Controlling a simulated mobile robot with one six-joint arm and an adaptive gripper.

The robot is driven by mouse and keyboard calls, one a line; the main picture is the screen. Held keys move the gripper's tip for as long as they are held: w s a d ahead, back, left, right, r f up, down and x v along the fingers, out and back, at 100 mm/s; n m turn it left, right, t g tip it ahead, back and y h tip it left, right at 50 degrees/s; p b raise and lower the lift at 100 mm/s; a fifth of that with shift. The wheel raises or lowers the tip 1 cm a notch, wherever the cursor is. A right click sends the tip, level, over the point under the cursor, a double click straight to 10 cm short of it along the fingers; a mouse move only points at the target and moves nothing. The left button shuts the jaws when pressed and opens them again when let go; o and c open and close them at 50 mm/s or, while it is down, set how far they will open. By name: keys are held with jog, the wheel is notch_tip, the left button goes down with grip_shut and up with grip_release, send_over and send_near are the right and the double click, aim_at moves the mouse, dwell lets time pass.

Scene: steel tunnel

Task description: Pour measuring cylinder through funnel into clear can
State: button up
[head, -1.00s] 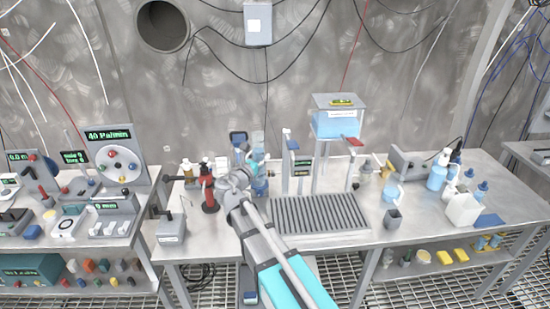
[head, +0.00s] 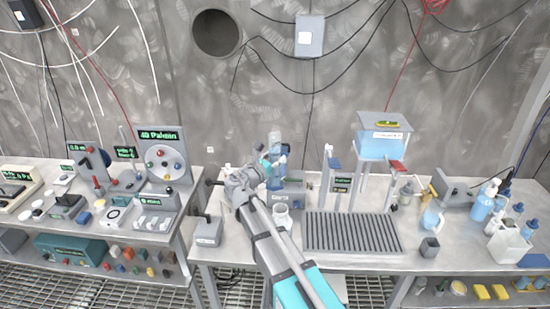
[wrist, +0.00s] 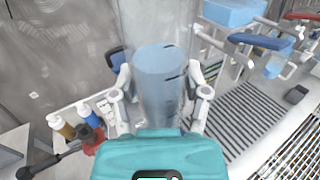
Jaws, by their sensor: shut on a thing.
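My gripper (wrist: 162,100) is shut around a tall, clear measuring cylinder (wrist: 160,82) that holds pale blue liquid. In the wrist view the fingers press on its two sides. In the head view my gripper (head: 262,172) is above the back of the bench, and the cylinder (head: 275,142) stands roughly upright beyond it. A whitish, open-topped round vessel (head: 282,216) is on the bench just right of my forearm; I cannot tell if it is the clear can. I cannot make out the funnel.
A slatted drain tray (head: 352,232) lies to the right, with a raised blue tank (head: 380,145) behind it. A small grey box (head: 208,231) stands at left.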

jog(key=shift+a+f, duration=0.1)
jog(key=shift+f, duration=0.05)
jog(key=shift+w+a+f+m+b, duration=0.4)
jog(key=shift+a+f+m+b, duration=0.35)
jog(key=shift+m, duration=0.45)
jog(key=shift+w+a+f+m+b, duration=0.4)
jog(key=shift+a+f+m+b, duration=0.3)
jog(key=shift+m, duration=0.5)
jog(key=shift+d, duration=0.1)
jog(key=shift+w+a+f+m+b, duration=0.15)
jog(key=shift+a+m+b, duration=0.1)
jog(key=shift+m, duration=0.4)
jog(key=shift+w+a+f+m+b, duration=0.15)
jog(key=shift+a+m, duration=0.1)
jog(key=shift+m, duration=0.4)
jog(key=shift+f, duration=0.1)
